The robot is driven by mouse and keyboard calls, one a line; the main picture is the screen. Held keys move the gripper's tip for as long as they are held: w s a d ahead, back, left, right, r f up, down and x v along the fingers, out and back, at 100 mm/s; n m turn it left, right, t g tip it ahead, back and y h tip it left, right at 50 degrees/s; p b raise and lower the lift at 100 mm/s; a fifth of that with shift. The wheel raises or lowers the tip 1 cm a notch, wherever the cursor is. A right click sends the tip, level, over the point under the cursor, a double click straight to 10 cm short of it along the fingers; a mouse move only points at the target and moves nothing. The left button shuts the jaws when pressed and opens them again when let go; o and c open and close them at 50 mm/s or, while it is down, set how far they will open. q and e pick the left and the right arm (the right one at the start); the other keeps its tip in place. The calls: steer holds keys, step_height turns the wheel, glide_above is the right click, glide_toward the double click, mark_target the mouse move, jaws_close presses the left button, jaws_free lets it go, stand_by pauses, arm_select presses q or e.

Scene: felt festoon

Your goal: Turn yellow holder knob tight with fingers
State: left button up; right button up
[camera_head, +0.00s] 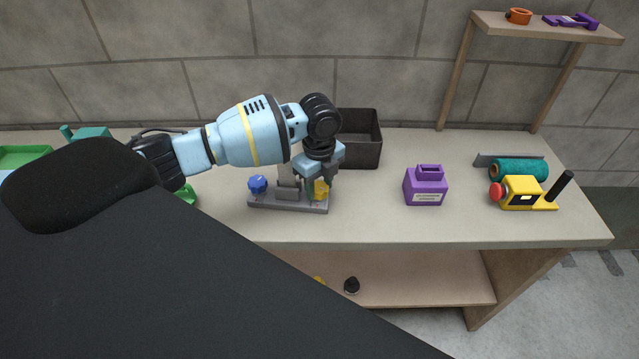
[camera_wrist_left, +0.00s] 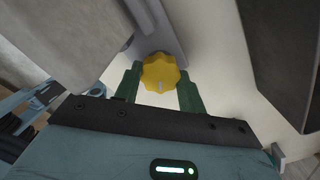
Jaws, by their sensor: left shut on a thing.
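The yellow holder knob (camera_head: 321,189) sits at the right end of a grey holder (camera_head: 289,205) on the workbench. My left gripper (camera_head: 318,178) reaches down over it from above. In the left wrist view the yellow knob (camera_wrist_left: 160,72) lies between the two green fingers of my left gripper (camera_wrist_left: 160,88), which are shut on it. A light mark shows on the knob's face. A blue knob (camera_head: 258,184) is at the holder's left end. My right gripper is not in view.
A dark open bin (camera_head: 361,138) stands just behind my gripper. A purple box (camera_head: 425,186), a yellow device (camera_head: 519,192) and a teal roll (camera_head: 518,170) stand to the right. The bench (camera_head: 380,222) is clear between the holder and the purple box. A raised shelf (camera_head: 545,29) is at back right.

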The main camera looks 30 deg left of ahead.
mark_target(319, 187)
arm_select(q)
steer(key=shift+m, duration=0.8)
steer(key=o, duration=1)
steer(key=shift+r, duration=3.95)
